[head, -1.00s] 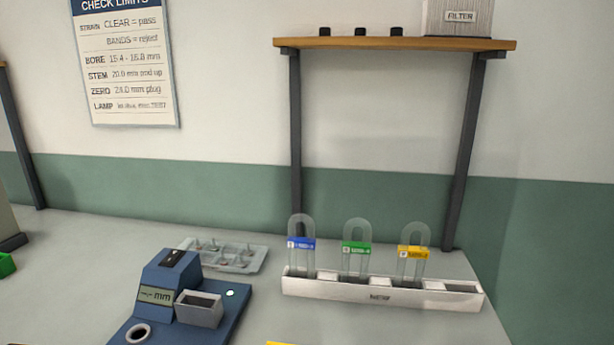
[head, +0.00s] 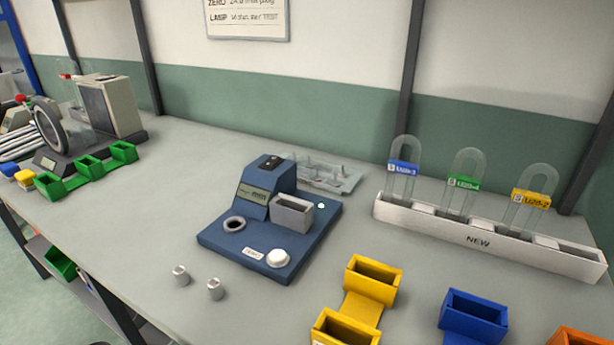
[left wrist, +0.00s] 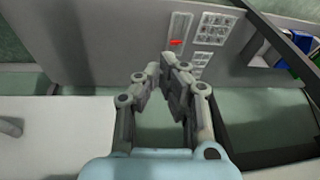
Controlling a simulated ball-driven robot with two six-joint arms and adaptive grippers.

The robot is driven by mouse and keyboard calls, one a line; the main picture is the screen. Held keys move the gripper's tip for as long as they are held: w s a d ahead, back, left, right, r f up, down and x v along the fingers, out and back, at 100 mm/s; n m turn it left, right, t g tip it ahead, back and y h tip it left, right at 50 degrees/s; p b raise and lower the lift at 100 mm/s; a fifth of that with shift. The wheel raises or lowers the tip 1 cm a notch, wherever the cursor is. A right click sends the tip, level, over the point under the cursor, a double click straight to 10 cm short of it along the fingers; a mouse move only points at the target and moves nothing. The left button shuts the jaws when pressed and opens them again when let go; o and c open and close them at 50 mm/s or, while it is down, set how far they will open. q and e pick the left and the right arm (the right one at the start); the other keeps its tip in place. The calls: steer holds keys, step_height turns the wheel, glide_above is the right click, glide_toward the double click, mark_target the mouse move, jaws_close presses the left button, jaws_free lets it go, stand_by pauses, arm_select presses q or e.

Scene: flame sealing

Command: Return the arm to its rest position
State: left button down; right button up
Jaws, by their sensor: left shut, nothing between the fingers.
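My left gripper (left wrist: 163,75) shows in the left wrist view with its fingers shut and nothing between them. Beyond it is a grey panel (left wrist: 120,40) with light labels and a small red mark. My left gripper does not show in the head view, and no arm shows there. My right gripper is in neither view.
A blue gauge (head: 262,220) stands mid-bench, two small metal plugs (head: 181,276) before it. A white rack (head: 487,237) holds three labelled glass tubes. Yellow (head: 372,280) and blue (head: 472,314) bins sit at the front; green bins (head: 88,168) stand left.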

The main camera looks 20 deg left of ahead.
arm_select(q)
steer(key=s+a+f+g+b, duration=0.15)
steer(key=s+f, duration=0.25)
steer(key=f, duration=0.7)
steer(key=s+f+t+b, duration=0.1)
steer(key=s+f+b, duration=0.3)
steer(key=f, duration=0.6)
steer(key=s+f+g+b, duration=0.1)
steer(key=s+f+b, duration=0.1)
steer(key=s+f, duration=0.8)
steer(key=s, duration=0.3)
steer(key=shift+f, duration=0.15)
